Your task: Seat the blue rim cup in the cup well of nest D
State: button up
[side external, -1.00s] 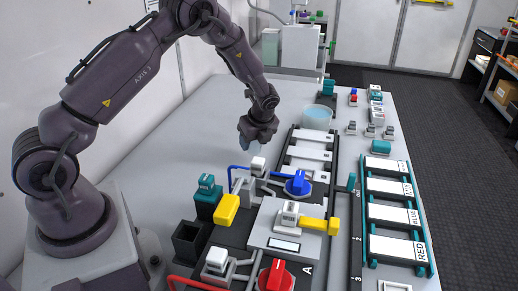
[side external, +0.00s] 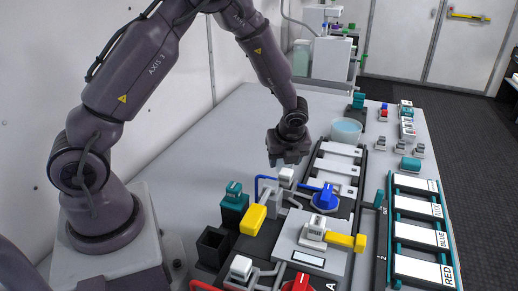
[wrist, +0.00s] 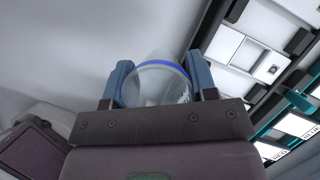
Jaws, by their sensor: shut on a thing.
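The blue rim cup (wrist: 156,86) is clear with a blue band around its rim. My gripper (wrist: 160,72) is shut on it in the wrist view, one blue-grey finger on each side. The nest plates also show at right in the wrist view (wrist: 236,50), apart from the cup. The letter D is not readable, so I cannot tell which plate is nest D.
A light-blue round tub (side external: 346,130) stands behind the plates. A teal rack (side external: 424,237) with labelled plates lies at right.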

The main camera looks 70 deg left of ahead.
jog(key=w+d+m, duration=0.1)
jog(key=w, duration=0.1)
jog(key=w+d+m+t, duration=0.1)
jog(key=w, duration=0.1)
jog(key=w+d+f+m, duration=0.1)
jog(key=w+m, duration=0.1)
jog(key=w, duration=0.1)
jog(key=shift+w+d+t+h, duration=0.1)
jog(key=shift+d+t+h, duration=0.2)
jog(key=shift+d, duration=0.1)
jog(key=w+m, duration=0.1)
jog(key=w+d+m+h, duration=0.1)
jog(key=w+m, duration=0.1)
jog(key=w+d+m+t, duration=0.1)
jog(key=m, duration=0.1)
jog(key=shift+w+d+r, duration=0.1)
jog(key=shift+w+r, duration=0.2)
jog(key=shift+r, duration=0.05)
jog(key=shift+f, duration=1.8)
jog(key=shift+f, duration=0.15)
jog(key=shift+f, duration=0.85)
